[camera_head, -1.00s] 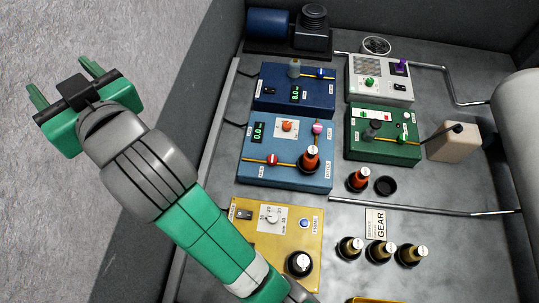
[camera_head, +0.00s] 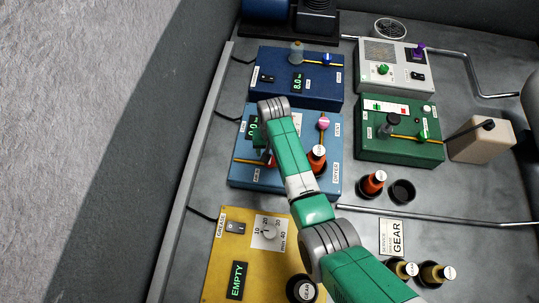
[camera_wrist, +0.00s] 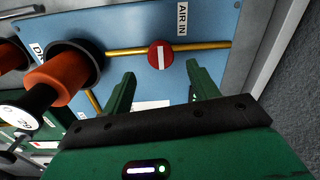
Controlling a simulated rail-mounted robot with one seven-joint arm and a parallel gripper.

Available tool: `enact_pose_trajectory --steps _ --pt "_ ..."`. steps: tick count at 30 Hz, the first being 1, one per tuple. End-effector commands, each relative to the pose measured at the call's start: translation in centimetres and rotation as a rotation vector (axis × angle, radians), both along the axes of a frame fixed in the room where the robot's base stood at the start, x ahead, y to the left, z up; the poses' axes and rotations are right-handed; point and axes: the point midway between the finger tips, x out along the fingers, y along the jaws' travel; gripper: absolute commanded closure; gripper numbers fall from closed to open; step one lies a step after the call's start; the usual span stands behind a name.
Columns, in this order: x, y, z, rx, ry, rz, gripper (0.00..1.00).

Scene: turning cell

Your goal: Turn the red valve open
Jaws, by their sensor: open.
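The red valve (camera_wrist: 161,55) is a round red knob with a white bar, on a brass pipe of the light blue panel (camera_wrist: 218,18), by the label AIR IN. The bar lies across the pipe. In the head view the red valve (camera_head: 271,160) is partly hidden by my gripper (camera_head: 259,142), which hangs over the blue panel's left part. In the wrist view my gripper (camera_wrist: 162,84) is open and empty. Its two green fingers point toward the panel, one to each side of the knob's line. The knob appears beyond the fingertips, with no contact visible.
An orange bottle (camera_wrist: 62,76) stands on the blue panel close to the left finger. The yellow panel (camera_head: 222,265) lies in front, the dark blue panel (camera_head: 318,97) behind, and the green panel (camera_head: 375,148) to the right. A pink knob (camera_head: 323,123) is nearby.

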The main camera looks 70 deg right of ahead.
Motion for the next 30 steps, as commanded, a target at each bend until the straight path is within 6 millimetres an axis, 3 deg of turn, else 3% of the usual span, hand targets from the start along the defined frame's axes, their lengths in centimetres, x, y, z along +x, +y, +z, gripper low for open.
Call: enact_pose_trajectory --steps 3,9,20,27,30 --pt "0.1 0.1 -2.8 0.001 0.0 0.001 0.41" --pt "0.2 0.1 -5.8 0.0 0.0 0.001 0.41" --pt "0.3 0.1 -6.4 -0.002 -0.002 0.001 0.41" --pt "0.3 0.1 -6.4 -0.002 -0.002 0.002 0.85" --pt "0.3 0.1 -6.3 -0.002 -0.002 0.003 0.85"
